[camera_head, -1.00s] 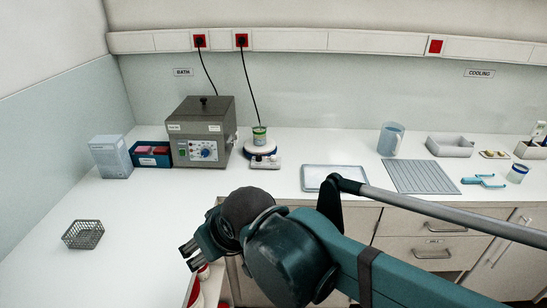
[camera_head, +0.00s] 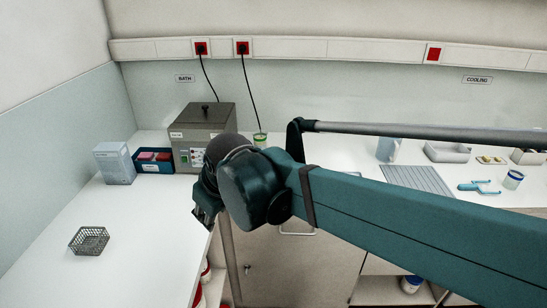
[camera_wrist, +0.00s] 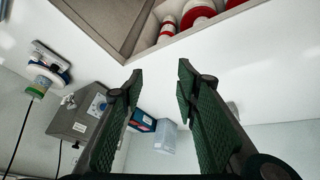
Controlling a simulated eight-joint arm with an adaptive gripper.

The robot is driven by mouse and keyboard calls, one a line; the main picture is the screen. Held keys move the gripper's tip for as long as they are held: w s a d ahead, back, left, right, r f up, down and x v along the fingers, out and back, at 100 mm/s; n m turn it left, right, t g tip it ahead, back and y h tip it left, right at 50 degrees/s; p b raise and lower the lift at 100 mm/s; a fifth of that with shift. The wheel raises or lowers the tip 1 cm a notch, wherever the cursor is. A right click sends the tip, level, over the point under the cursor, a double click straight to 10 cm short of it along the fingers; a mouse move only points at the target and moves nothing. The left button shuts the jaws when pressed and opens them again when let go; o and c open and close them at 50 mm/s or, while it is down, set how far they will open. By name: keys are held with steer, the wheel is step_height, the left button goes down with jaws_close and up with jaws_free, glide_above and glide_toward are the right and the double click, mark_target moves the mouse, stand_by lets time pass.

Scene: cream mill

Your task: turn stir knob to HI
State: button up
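The stirrer is a small white unit with a blue round top. In the wrist view the stirrer (camera_wrist: 48,66) appears upside down at the left edge, with a cup (camera_wrist: 38,88) on it; its stir knob is too small to make out. In the head view my arm hides the stirrer, and only the cup's top (camera_head: 260,138) shows. My gripper (camera_wrist: 160,80) is open and empty, its two fingers well apart. In the head view my gripper (camera_head: 205,217) points down near the counter's inner edge, in front of the stirrer and well away from it.
A grey bath box (camera_head: 203,128) with its own knob stands at the back, left of the stirrer. A blue bin (camera_head: 154,159), a pale carton (camera_head: 115,163) and a wire basket (camera_head: 89,240) are farther left. Red-and-white containers (camera_wrist: 195,13) sit on a shelf below the counter.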

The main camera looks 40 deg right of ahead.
steer(key=w+d+r+n+g+p, duration=0.4)
steer(key=w+d+p, duration=0.5)
steer(key=w+d, duration=0.7)
steer(key=w+d+f+n+p, duration=0.1)
steer(key=d+f+n+p, duration=0.1)
steer(key=d, duration=0.5)
steer(key=w+d+f+n+g+p, duration=0.1)
steer(key=w+d+f+p, duration=0.1)
steer(key=d, duration=0.6)
steer(key=w+d+f+n+p, duration=0.1)
steer(key=d+f+n+p, duration=0.1)
steer(key=d+p, duration=0.3)
steer(key=shift+w+d+f+n+g, duration=0.1)
steer(key=shift+d+f, duration=0.15)
steer(key=shift+d, duration=0.35)
steer(key=shift+w+d+f+n+g, duration=0.1)
steer(key=shift+d+f, duration=0.15)
steer(key=shift+d, duration=0.3)
steer(key=shift+w+d+f+n+g, duration=0.1)
steer(key=shift+d+f, duration=0.15)
steer(key=shift+d, duration=0.35)
steer(key=shift+s+d+f+y, duration=0.1)
steer(key=shift+d+f+y, duration=0.25)
steer(key=shift+d, duration=0.1)
steer(key=shift+f, duration=0.1)
steer(key=shift+f, duration=3.8)
steer(key=c, duration=0.9)
